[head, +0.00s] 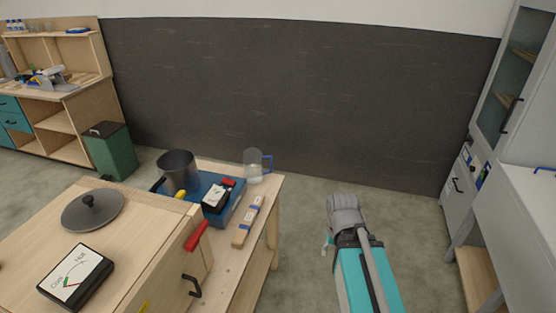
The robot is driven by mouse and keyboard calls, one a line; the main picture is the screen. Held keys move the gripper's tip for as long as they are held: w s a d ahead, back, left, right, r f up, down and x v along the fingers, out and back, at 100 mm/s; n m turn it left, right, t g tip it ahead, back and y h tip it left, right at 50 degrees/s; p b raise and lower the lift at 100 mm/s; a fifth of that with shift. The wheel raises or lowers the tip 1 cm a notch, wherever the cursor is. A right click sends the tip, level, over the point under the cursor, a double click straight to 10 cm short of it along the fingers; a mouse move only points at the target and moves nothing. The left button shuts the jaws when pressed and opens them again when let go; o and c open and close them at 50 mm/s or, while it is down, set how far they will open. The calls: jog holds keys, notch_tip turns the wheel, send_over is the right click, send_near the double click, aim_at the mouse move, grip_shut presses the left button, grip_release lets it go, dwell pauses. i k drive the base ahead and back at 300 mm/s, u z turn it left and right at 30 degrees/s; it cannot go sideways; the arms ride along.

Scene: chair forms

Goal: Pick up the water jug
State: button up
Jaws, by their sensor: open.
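The water jug (253,166) is a clear, upright vessel with a blue handle on its right side. It stands at the far right corner of the low wooden table (232,262). My gripper (343,207) is grey and to the right of the jug, beyond the table's right edge and nearer to me. It is open and apart from the jug; its fingertips are hard to make out from behind.
A blue stove (227,208) with a dark pot (179,171) stands left of the jug. A wooden piece with blue bands (248,222) lies in front of it. A wooden cabinet (135,240) holds a lid (93,209). Floor (310,197) right of the table is clear.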

aim_at(253, 158)
jog(key=z, duration=0.35)
jog(key=i, duration=1.3)
jog(key=z, duration=0.05)
